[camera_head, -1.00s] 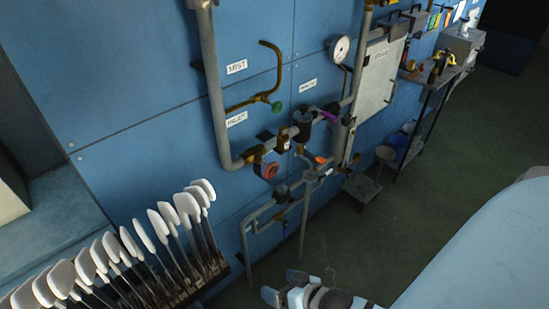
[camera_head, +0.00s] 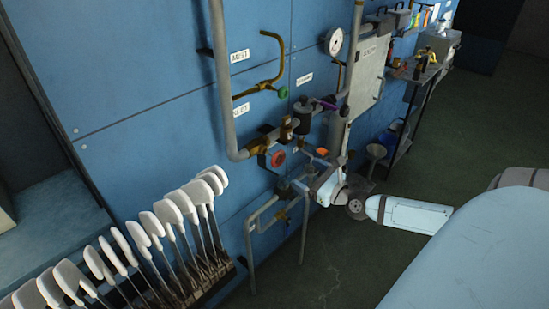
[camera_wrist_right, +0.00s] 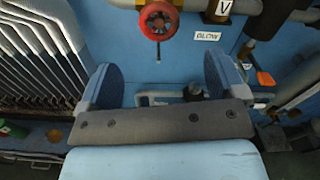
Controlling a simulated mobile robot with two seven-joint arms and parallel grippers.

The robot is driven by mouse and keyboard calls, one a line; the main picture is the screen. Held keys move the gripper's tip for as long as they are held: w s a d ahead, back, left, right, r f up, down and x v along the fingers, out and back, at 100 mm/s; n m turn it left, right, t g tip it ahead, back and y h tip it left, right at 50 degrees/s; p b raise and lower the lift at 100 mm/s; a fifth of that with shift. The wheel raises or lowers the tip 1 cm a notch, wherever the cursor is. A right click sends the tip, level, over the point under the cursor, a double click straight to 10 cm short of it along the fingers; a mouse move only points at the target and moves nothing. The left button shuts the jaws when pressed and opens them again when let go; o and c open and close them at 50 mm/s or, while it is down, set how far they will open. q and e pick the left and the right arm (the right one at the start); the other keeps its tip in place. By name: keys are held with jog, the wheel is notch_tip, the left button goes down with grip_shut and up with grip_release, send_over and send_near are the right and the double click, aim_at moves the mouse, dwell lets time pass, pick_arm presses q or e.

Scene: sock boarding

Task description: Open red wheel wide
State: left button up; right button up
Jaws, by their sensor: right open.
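The red wheel (camera_head: 278,158) sits on a brass valve on the grey pipe, low on the blue wall. It also shows at the top of the right wrist view (camera_wrist_right: 158,20), facing the camera, beyond and above the fingertips. My right gripper (camera_head: 314,182) is just right of and below the wheel among the lower pipes, partly hidden by them. In the right wrist view its two blue fingers (camera_wrist_right: 162,82) stand wide apart with nothing gripped between them. A gap shows between the fingers and the wheel. My left gripper is out of view.
A rack of white paddle-like forms (camera_head: 160,225) stands left of the valve. A green knob (camera_head: 283,92), a gauge (camera_head: 334,41) and a dark cylindrical fitting (camera_head: 303,114) are above. An orange part (camera_head: 322,152) is close right of the wheel. Open floor lies right.

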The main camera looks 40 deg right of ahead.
aim_at(280, 159)
jog(key=w, duration=0.4)
jog(key=w+a+p, duration=0.1)
jog(key=w, duration=0.8)
jog(key=shift+w+a+p, duration=0.15)
jog(key=shift+w+p, duration=0.05)
jog(key=shift+p, duration=0.2)
jog(key=c, duration=0.9)
